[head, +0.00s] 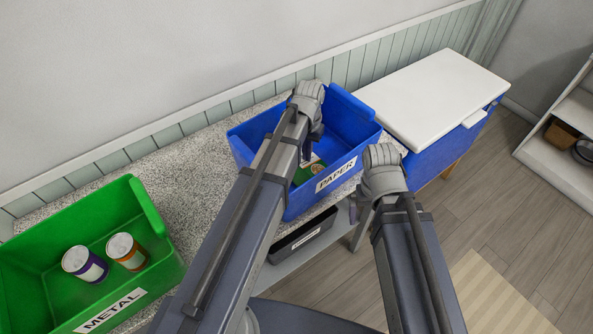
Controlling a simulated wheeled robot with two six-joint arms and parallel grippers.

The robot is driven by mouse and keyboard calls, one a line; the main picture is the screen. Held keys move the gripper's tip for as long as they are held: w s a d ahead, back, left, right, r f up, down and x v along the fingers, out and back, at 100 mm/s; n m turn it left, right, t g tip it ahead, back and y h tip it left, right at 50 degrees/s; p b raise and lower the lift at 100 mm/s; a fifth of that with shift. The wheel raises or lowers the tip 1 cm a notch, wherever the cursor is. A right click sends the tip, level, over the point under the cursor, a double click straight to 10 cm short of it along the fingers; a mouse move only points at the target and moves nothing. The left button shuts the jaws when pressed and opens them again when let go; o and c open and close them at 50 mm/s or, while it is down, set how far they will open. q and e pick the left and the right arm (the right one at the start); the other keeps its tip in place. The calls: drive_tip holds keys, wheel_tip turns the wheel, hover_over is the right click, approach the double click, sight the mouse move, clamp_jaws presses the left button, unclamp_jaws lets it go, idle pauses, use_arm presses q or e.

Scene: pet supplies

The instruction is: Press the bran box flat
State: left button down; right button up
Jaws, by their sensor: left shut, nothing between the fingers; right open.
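The blue bin labelled PAPER (362,132) stands on the speckled counter. Inside it lies a green box with a white and orange print (308,172), likely the bran box, largely hidden by my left arm. I cannot tell how flat it is. My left gripper (313,152) is shut and empty, pointing down inside the bin over the box; I cannot tell whether it touches it. My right gripper (382,178) is open and empty outside the bin, by its right front corner; its fingertips are mostly hidden.
A green bin labelled METAL (150,212) holds a purple can (84,264) and an orange can (126,251) at left. A white-lidded blue container (435,97) stands to the right. A dark labelled tray (302,236) sits below the counter. Shelves (562,150) stand far right.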

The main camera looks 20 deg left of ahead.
use_arm(q)
drive_tip(key=shift+w+d+f+b, duration=0.2)
drive_tip(key=shift+w+f+b, duration=0.15)
drive_tip(key=shift+f+b, duration=0.15)
drive_tip(key=shift+f, duration=0.15)
drive_tip(key=shift+d, duration=0.1)
wheel_tip(320, 180, up, 9)
drive_tip(key=p, duration=0.9)
